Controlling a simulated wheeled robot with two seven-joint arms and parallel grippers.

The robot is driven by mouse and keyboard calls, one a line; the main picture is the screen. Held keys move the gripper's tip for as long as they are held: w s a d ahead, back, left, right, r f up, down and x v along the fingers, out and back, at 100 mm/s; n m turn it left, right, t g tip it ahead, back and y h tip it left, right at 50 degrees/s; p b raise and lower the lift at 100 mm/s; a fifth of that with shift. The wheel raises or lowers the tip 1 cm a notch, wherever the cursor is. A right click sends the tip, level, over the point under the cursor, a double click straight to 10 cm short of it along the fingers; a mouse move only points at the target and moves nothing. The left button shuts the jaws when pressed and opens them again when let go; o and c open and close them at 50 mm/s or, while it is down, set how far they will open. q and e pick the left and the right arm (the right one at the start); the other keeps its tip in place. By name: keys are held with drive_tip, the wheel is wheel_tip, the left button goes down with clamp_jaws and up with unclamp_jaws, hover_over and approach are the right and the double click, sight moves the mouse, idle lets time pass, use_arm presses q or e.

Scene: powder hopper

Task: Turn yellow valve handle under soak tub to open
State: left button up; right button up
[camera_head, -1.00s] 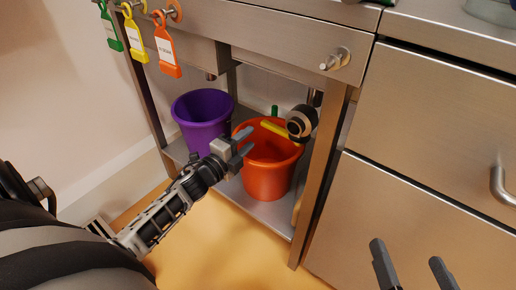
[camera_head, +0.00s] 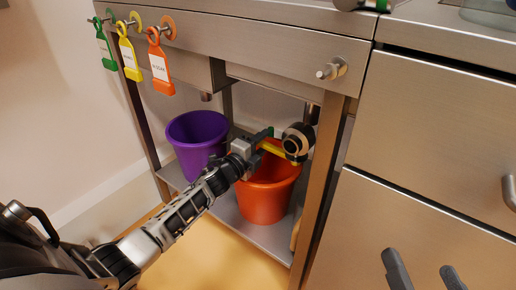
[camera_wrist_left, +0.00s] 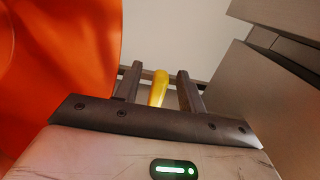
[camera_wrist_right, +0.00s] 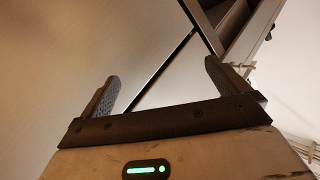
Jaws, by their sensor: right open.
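The yellow valve handle (camera_head: 271,148) sticks out to the left from a dark round valve (camera_head: 298,138) under the steel tub. It also shows in the left wrist view (camera_wrist_left: 158,90), between my two fingers. My left gripper (camera_head: 262,143) reaches in under the tub. Its fingers are open on either side of the handle, with a gap visible on each side. My right gripper (camera_head: 419,262) is open and empty in front of the steel drawers, and its spread fingers also show in the right wrist view (camera_wrist_right: 158,85).
An orange bucket (camera_head: 266,203) stands just below the valve on the lower shelf, close to my left gripper. A purple bucket (camera_head: 196,142) stands left of it. Green, yellow and orange tags (camera_head: 160,65) hang from the tub front. A steel leg (camera_head: 320,180) is right of the valve.

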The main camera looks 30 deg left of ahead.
use_arm(q)
drive_tip(key=c, duration=0.8)
drive_tip(key=shift+s+d+p, duration=0.1)
drive_tip(key=shift+s+p, duration=0.35)
drive_tip(key=shift+s, duration=0.4)
drive_tip(key=shift+c, duration=0.2)
drive_tip(key=shift+s, duration=0.55)
drive_tip(key=shift+s+d+p, duration=0.2)
drive_tip(key=shift+s+p, duration=0.15)
drive_tip(key=shift+s, duration=0.3)
drive_tip(key=shift+s+d+p, duration=0.2)
drive_tip(key=shift+s+p, duration=0.1)
drive_tip(key=shift+s, duration=0.35)
